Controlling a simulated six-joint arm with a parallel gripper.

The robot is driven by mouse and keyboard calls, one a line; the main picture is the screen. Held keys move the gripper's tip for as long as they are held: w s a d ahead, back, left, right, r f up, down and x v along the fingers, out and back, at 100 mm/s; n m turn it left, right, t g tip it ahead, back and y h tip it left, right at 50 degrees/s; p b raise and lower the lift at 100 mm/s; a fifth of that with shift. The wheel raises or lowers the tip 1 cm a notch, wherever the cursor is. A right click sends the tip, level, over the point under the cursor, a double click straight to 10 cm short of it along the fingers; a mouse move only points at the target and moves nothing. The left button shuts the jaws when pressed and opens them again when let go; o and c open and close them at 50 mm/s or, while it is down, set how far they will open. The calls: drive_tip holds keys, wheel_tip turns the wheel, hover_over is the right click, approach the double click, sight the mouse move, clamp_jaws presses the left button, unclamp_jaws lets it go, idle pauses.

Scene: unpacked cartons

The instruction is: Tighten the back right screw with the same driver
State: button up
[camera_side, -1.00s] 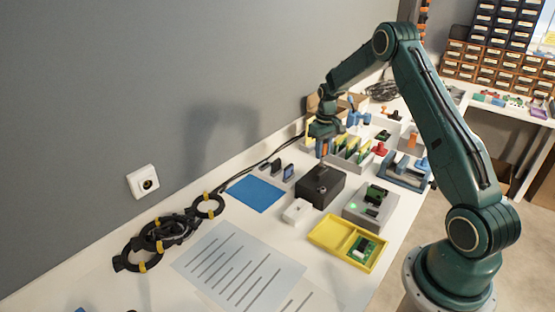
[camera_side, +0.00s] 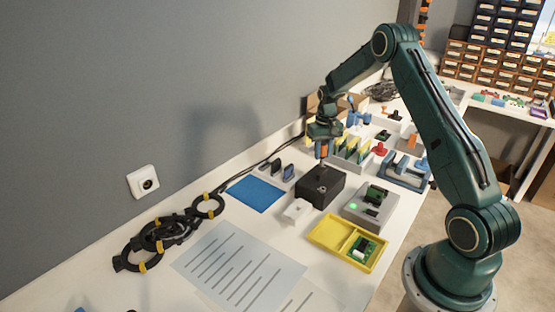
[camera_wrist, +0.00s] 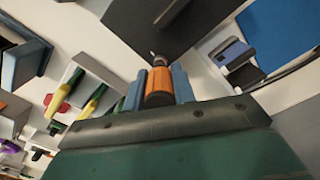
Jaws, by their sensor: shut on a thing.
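My gripper (camera_side: 322,145) is shut on the orange-handled driver (camera_side: 322,153), which points down. In the wrist view the blue-grey fingers of my gripper (camera_wrist: 158,84) sit on both sides of the orange handle (camera_wrist: 159,80), and a short metal part shows beyond it. The black box (camera_side: 328,190) stands on the white table under the driver, and part of it shows as a dark shape in the wrist view (camera_wrist: 133,18). The driver's tip is at or just above the back part of the box top; I cannot tell whether it touches. The screw itself is too small to make out.
A grey device with a green light (camera_side: 371,208) stands right of the box. A yellow tray (camera_side: 327,234) and a small white block (camera_side: 296,211) are in front. A blue mat (camera_side: 254,194) lies left. A rack with yellow-edged boards (camera_side: 352,153) stands close behind the gripper.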

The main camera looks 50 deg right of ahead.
sight(323, 142)
drive_tip(key=m, duration=0.3)
drive_tip(key=shift+m, duration=0.3)
drive_tip(key=m, duration=1.2)
drive_tip(key=shift+n, duration=0.7)
drive_tip(key=shift+r, duration=0.15)
drive_tip(key=shift+r, duration=2.15)
